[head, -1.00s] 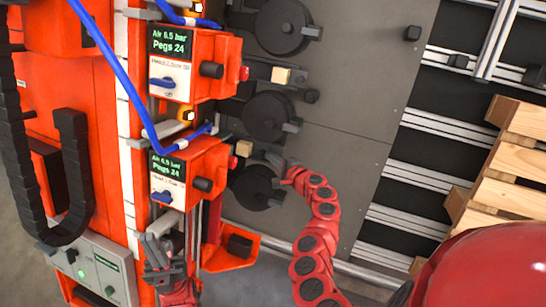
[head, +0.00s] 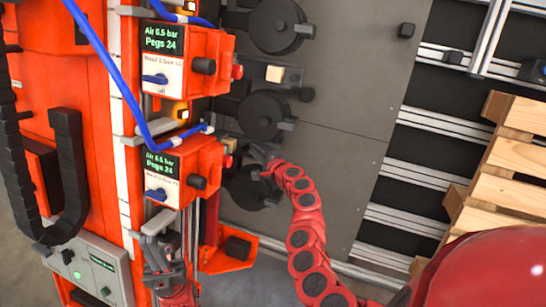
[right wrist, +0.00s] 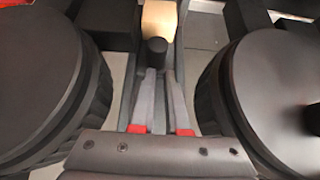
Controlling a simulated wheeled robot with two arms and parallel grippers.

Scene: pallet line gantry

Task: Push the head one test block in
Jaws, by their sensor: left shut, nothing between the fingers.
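The lower orange head box (head: 172,170) has a green display and a label too small to read surely. A small wooden block (head: 229,146) sits at its right, partly hidden; a wooden block (right wrist: 160,18) also shows at the top of the right wrist view. My right gripper (head: 262,155) is beside the lower block, between two black discs. In the right wrist view its grey fingers (right wrist: 158,85) point at a black knob (right wrist: 155,50) in front of the block. Their gap is unclear. My left gripper (head: 155,238) is shut and empty below the lower head box.
An upper orange head box (head: 188,60) has its own wooden block (head: 275,73) in a dark holder. Black discs (head: 262,116) line the grey plate (head: 350,100). A wooden pallet (head: 515,155) stands at the right. A blue hose (head: 105,70) crosses the left.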

